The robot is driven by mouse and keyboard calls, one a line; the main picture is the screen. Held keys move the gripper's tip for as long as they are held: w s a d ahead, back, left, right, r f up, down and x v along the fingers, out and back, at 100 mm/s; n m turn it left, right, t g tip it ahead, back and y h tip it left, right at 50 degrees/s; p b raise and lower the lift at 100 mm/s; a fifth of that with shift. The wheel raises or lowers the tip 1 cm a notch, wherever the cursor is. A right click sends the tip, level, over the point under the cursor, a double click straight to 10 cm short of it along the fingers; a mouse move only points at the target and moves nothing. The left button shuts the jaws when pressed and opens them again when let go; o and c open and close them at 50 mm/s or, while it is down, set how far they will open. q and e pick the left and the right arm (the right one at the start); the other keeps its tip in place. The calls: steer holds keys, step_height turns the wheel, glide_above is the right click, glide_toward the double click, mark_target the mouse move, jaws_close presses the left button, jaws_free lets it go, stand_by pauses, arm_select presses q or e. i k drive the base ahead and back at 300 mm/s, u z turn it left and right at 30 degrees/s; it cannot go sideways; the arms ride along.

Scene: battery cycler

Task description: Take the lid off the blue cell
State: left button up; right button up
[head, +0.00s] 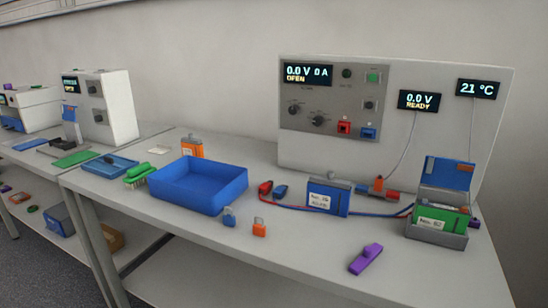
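The blue cell (342,203) stands upright on the bench in front of the grey cycler panel, with a white label on its front. A grey piece that looks like its lid (333,180) sits on its top. Red and blue leads lie on the bench beside and behind it; I cannot tell whether they touch it. Neither of my grippers is in view.
A grey box (436,238) with a raised blue flap holds a green cell (456,221) at the right. A purple piece (366,259) lies in front. A blue tray (198,198), a small blue piece (229,218) and a small orange piece (259,228) are left. The front centre is clear.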

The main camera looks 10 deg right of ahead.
mark_target(329, 180)
steer(key=u, duration=2.45)
steer(key=i, duration=1.6)
steer(key=z, duration=3.3)
